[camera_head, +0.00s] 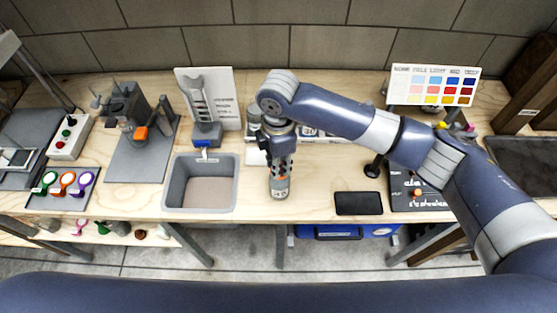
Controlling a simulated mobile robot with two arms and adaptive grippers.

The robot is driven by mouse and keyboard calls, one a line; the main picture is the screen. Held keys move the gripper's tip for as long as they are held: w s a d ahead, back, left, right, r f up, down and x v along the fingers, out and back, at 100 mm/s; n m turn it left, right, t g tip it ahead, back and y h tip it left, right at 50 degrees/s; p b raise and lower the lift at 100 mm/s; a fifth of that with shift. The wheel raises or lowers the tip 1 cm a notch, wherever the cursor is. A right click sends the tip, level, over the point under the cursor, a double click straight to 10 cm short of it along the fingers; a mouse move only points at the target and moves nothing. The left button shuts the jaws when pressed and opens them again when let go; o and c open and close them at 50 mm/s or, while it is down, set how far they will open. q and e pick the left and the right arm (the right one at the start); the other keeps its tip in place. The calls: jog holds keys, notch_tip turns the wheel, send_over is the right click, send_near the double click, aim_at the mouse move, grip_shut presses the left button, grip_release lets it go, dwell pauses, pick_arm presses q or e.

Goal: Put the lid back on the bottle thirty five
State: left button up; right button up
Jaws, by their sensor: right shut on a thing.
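My right gripper (281,176) points down over the front of the wooden bench, right of the grey sink. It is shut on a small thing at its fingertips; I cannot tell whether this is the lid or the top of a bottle. A small grey cylinder with an orange mark (279,191) shows right under the fingers, like a bottle. A number label (309,132) shows partly behind my right arm, with grey-white containers (254,115) beside it, largely hidden. The number thirty five cannot be read. My left gripper is not in view.
The grey sink (166,195) stands left of the gripper. A black flat slab (358,204) lies to the right, near the front edge. A colour chart (434,84) stands at the back right. Bare bench (325,180) lies between gripper and slab.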

dwell(0.4)
jog(key=o, duration=0.8)
jog(key=o, duration=0.5)
jog(key=shift+r+p, duration=3.55)
jog(key=shift+p, duration=0.35)
jog(key=shift+c, duration=0.5)
